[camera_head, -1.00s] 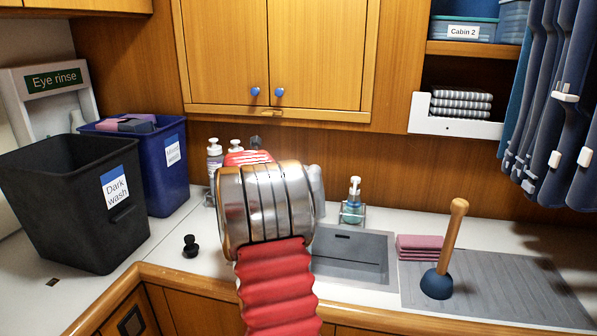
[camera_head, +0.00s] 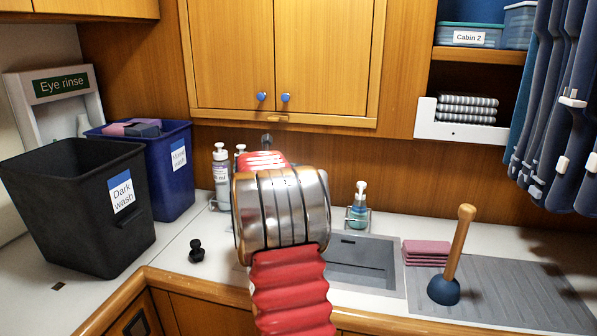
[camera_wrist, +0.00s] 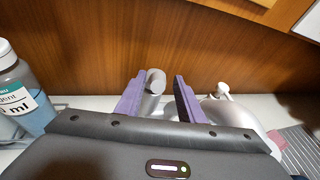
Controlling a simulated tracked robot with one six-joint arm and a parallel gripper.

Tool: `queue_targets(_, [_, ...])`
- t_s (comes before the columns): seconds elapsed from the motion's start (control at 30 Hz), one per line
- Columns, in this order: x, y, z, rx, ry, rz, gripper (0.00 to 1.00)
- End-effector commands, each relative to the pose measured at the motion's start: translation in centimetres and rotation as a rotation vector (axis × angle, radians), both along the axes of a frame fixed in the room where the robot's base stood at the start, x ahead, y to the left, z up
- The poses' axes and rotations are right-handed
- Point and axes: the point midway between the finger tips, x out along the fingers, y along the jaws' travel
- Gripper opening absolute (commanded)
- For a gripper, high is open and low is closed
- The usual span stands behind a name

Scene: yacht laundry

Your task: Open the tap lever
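In the wrist view, a grey metal cylinder (camera_wrist: 156,80), which looks like the tap lever, stands upright between the two purple fingers of my gripper (camera_wrist: 160,86). The fingers are apart, with visible room on both sides of it; contact is not seen. A rounded silvery part (camera_wrist: 232,112), perhaps of the tap, shows right of the fingers. In the head view my red and steel arm hides my gripper and most of the tap. A small dark tip (camera_head: 267,140) shows above the arm, perhaps the lever's top. The grey sink (camera_head: 362,262) is right of the arm.
A pump bottle (camera_head: 222,180) stands left of the arm; a labelled bottle (camera_wrist: 18,95) is close at left in the wrist view. A soap dispenser (camera_head: 360,203) stands behind the sink. A plunger (camera_head: 445,288) and pink cloths (camera_head: 427,253) are to its right. Wooden cupboards (camera_head: 325,55) hang above.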

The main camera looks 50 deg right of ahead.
Motion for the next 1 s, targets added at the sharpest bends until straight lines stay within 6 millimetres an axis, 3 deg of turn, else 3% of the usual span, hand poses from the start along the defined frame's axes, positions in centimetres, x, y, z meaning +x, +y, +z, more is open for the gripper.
queue_targets(0.27, [0.2, 0.5, 0.2, -0.001, -0.002, 0.005, 0.35])
queue_targets(0.47, [0.1, 2.2, 0.9, -0.001, -0.002, 0.006, 0.35])
queue_targets(1.0, [-0.8, 10.7, 3.7, -0.001, -0.001, 0.005, 0.35])
